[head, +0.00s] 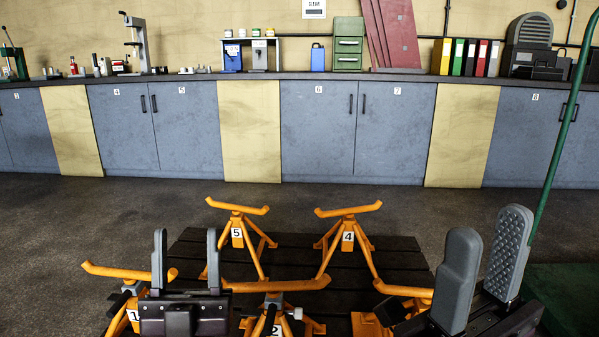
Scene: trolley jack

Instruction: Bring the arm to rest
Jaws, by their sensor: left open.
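My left gripper (187,254) is at the lower left, fingers upright and spread with an empty gap between them. It stands in front of the orange stands numbered 1 (125,272) and 2 (275,284), hiding parts of them. My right gripper (485,240) is at the lower right, its grey padded fingers also apart and empty, seen at a slant. It partly covers another orange stand (402,290), whose number is hidden. Whether either gripper touches a stand cannot be told. A thin green pole (562,125) rises behind the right gripper; its lower end is hidden.
Orange stands 5 (237,232) and 4 (348,236) stand further back on a dark slatted platform (300,265). Bare floor (120,215) lies between it and the grey cabinets (330,130). A green surface (570,290) shows at the lower right.

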